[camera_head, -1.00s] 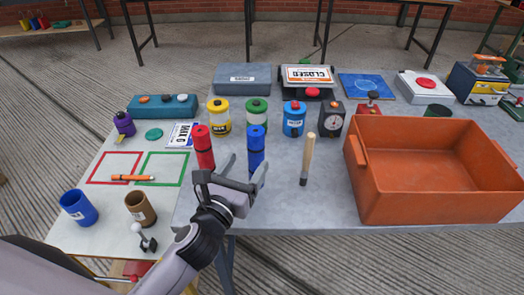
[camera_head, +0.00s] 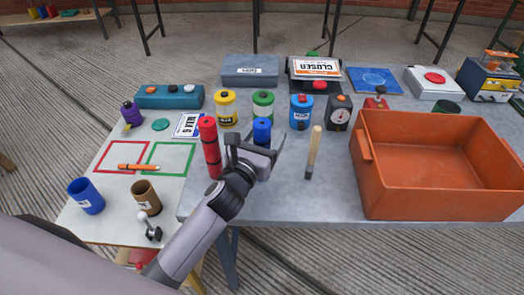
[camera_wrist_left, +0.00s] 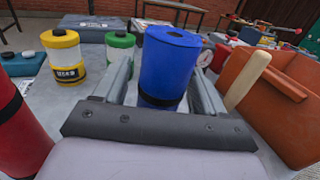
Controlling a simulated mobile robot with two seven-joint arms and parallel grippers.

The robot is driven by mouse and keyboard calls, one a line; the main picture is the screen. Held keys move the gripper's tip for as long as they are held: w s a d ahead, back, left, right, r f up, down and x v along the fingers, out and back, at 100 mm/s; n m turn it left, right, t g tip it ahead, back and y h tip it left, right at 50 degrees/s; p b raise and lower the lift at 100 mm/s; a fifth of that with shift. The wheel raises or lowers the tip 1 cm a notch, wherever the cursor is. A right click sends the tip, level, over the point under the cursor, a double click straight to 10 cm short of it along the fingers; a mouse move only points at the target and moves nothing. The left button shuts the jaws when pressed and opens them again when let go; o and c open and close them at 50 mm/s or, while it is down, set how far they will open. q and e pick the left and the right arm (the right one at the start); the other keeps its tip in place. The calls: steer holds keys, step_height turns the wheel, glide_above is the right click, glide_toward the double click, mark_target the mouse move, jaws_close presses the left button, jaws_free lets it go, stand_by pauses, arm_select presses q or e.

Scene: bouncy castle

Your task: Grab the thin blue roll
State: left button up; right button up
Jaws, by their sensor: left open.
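The thin blue roll (camera_head: 262,130) stands upright on the grey table with a dark band around it. In the left wrist view the blue roll (camera_wrist_left: 169,66) rises between the two fingers. My left gripper (camera_head: 261,148) is open, with one finger on each side of the roll, and it hides the roll's lower part in the head view. I cannot tell whether the fingers touch it. My right gripper is not in view.
A red roll (camera_head: 210,148) stands close on the left. A wooden-handled tool (camera_head: 314,150) stands to the right, then a large orange bin (camera_head: 440,190). Yellow (camera_head: 226,108), green (camera_head: 263,105) and blue canisters (camera_head: 300,112) stand behind.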

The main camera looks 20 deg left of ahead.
arm_select(q)
steer(key=c, duration=1.1)
steer(key=shift+r, duration=0.1)
